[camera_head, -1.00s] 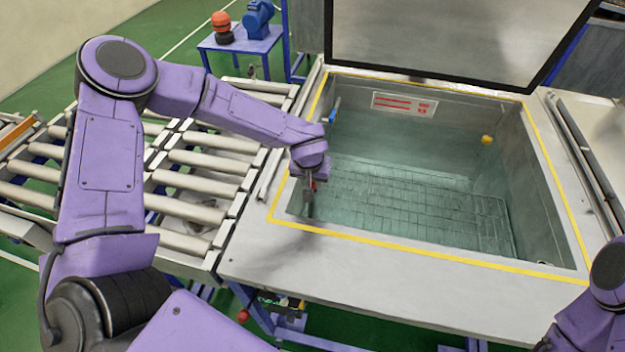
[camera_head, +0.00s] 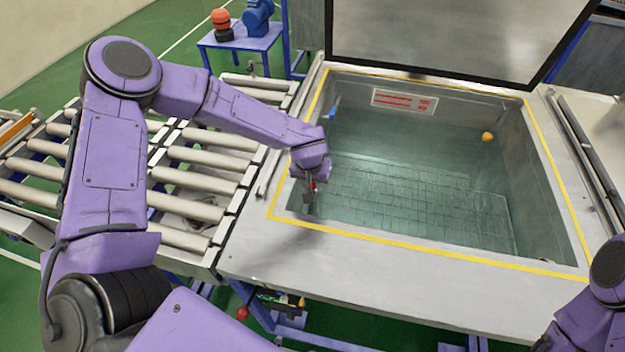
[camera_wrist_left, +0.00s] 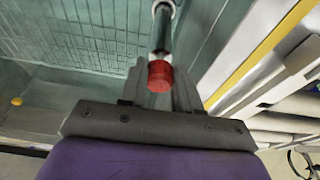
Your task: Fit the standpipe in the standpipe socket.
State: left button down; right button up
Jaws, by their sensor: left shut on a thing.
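My left gripper (camera_head: 308,196) is over the near left corner of the open tank (camera_head: 420,255), inside the yellow line. In the left wrist view my left gripper (camera_wrist_left: 160,82) is shut on the standpipe, a slim pipe (camera_wrist_left: 162,35) with a red collar (camera_wrist_left: 160,75) between the fingers. The pipe points away from the wrist, and a pale ring shows at its far end. A little red of the standpipe (camera_head: 314,186) shows in the head view. I cannot make out the standpipe socket, or whether the pipe touches it. My right gripper is out of view.
A wire basket (camera_head: 430,200) lies under the water. A yellow ball (camera_head: 487,136) is at the tank's far right, and a raised lid (camera_head: 440,40) stands behind. A roller conveyor (camera_head: 195,180) adjoins on the left. The tank's front ledge (camera_head: 390,285) is clear.

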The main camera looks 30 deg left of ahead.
pick_arm(q)
jog(key=shift+f+b, duration=0.5)
jog(key=shift+f, duration=0.75)
jog(key=c, duration=0.7)
grip_release()
jog(key=p+v, duration=0.2)
jog(key=shift+r, duration=0.3)
jog(key=shift+s+r, duration=0.1)
jog(key=shift+r, duration=0.15)
jog(key=shift+v, duration=1.95)
